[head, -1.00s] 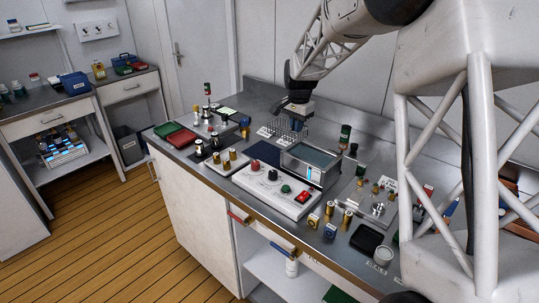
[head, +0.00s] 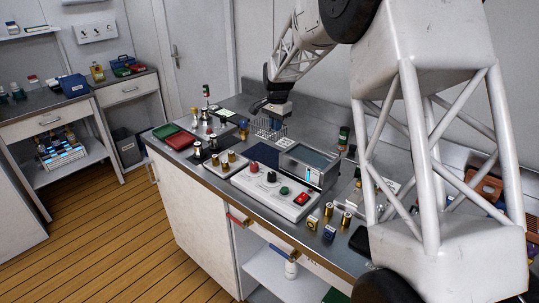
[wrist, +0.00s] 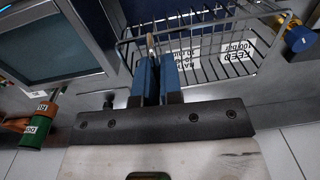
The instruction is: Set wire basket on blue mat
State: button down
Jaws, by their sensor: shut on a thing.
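The wire basket (head: 266,130) is an open grey wire-mesh box near the back of the bench. My gripper (head: 275,113) is shut on its rim from above. In the wrist view, my blue fingers (wrist: 156,78) pinch the near left part of the basket (wrist: 205,60), which appears level and empty. The dark blue mat (head: 263,154) lies flat on the bench in front of the basket, left of the screened instrument. The basket is not over the mat's middle. The gap beneath the basket is hard to judge.
The screened instrument (head: 309,163) stands close to the right of the mat. A white control panel (head: 271,192) with knobs lies in front. White labels (wrist: 236,50) show through the basket's wires.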

jog(key=shift+f, duration=2.4)
jog(key=shift+f, duration=2.55)
jog(key=c, duration=1.3)
grip_release()
jog(key=shift+r, duration=0.1)
jog(key=r, duration=1.2)
jog(key=shift+s+d, duration=0.15)
jog(key=shift+d, duration=0.05)
